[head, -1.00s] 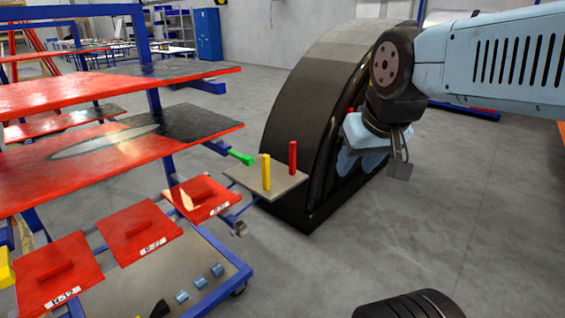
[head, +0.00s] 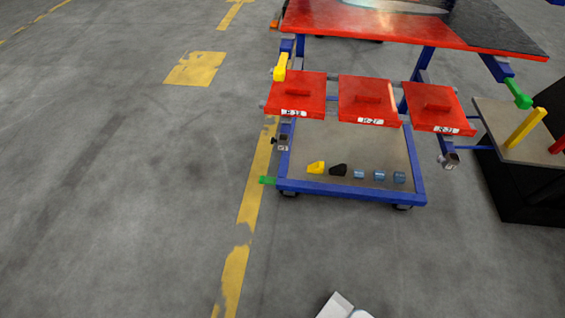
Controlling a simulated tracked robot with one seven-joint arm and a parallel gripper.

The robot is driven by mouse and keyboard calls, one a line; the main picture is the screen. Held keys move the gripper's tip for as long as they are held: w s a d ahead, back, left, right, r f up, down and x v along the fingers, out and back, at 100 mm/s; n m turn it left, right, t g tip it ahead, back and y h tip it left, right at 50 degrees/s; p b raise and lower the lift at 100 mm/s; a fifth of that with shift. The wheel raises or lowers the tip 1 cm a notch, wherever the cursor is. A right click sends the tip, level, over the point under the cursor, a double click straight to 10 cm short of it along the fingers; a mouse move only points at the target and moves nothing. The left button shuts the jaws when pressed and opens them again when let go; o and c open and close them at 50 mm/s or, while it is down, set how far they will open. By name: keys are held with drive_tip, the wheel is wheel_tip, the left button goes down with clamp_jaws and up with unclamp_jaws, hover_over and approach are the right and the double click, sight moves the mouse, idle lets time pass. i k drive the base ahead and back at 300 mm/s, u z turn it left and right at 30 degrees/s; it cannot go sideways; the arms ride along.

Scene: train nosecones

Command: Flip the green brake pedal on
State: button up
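A small green pedal (head: 268,180) sticks out to the left from the low blue base frame of the cart (head: 350,192), near the floor. It looks roughly level, but it is too small to tell its exact tilt. A second green piece, a handle (head: 518,93), hangs from the blue frame at the upper right of the cart. My gripper is not in view. A pale part at the bottom edge may be mine; I cannot tell what it is.
Red panels (head: 367,100) hang in a row above a lower shelf (head: 350,150) holding several small yellow, black and blue parts. A yellow handle (head: 281,66) is at the cart's left. A plate (head: 505,135) with yellow and red posts stands right. The floor left and in front is clear.

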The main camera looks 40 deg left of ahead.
sight(266, 180)
drive_tip(key=z, duration=1.3)
drive_tip(key=i, duration=0.1)
drive_tip(key=u, duration=3.15)
drive_tip(key=k, duration=0.85)
drive_tip(key=u, duration=0.15)
drive_tip(key=i, duration=0.85)
drive_tip(key=z, duration=0.05)
